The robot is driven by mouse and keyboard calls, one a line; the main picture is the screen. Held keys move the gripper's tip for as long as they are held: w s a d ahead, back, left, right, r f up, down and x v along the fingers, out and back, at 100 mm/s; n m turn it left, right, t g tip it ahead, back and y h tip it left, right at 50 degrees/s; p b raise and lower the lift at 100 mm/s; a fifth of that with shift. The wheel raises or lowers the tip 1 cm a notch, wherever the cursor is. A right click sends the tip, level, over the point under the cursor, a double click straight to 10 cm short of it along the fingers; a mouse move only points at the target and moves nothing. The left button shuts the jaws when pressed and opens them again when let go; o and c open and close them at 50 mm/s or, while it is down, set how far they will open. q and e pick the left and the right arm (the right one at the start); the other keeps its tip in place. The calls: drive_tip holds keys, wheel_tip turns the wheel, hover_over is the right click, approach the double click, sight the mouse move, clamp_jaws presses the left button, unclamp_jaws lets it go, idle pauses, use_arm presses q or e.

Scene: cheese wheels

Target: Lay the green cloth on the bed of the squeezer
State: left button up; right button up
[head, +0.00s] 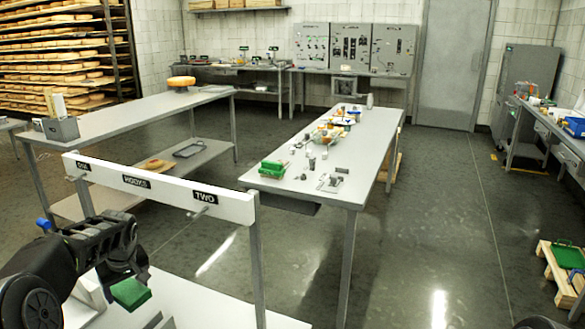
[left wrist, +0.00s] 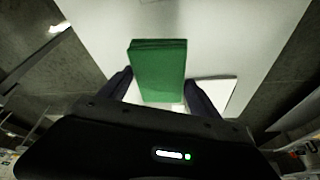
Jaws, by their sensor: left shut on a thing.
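The green cloth (head: 130,293) is a folded, flat pad in the lower left of the head view. It also shows in the left wrist view (left wrist: 158,70), between the two dark fingers. My left gripper (head: 122,272) is shut on the cloth and holds it over a white table (head: 215,305). A white block-like thing (head: 90,292) is just left of the cloth, partly hidden by my arm. A white flat piece (left wrist: 216,92) is beside the right finger in the left wrist view. I cannot tell whether either belongs to the squeezer. My right gripper is not in view.
A white rail with hooks (head: 150,186) stands on posts at the back of the white table.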

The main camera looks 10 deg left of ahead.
sight(128, 290)
use_arm(q)
wheel_tip(128, 290, up, 7)
drive_tip(key=shift+f+p, duration=0.15)
drive_tip(key=shift+p, duration=1.1)
drive_tip(key=d+f+m, duration=0.2)
drive_tip(key=d, duration=0.5)
drive_tip(key=d+f+m+t+h+b, duration=0.1)
drive_tip(key=d+f+m, duration=0.2)
drive_tip(key=d, duration=0.5)
drive_tip(key=shift+f+b, duration=0.25)
drive_tip(key=shift+b, duration=0.05)
drive_tip(key=s+d+f+m, duration=0.1)
drive_tip(key=s+d, duration=0.1)
drive_tip(key=d, duration=0.3)
drive_tip(key=s+d+f+m+h, duration=0.1)
drive_tip(key=s+d+f+m, duration=0.1)
drive_tip(key=d, duration=0.2)
drive_tip(key=s+d+f+m+h+b, duration=0.1)
drive_tip(key=d+f+m, duration=0.1)
drive_tip(key=d, duration=0.3)
drive_tip(key=shift+s+d+t, duration=0.3)
drive_tip(key=shift+s+t, duration=0.1)
wheel_tip(128, 290, up, 7)
drive_tip(key=p, duration=0.3)
wheel_tip(128, 290, down, 7)
drive_tip(key=b, duration=0.3)
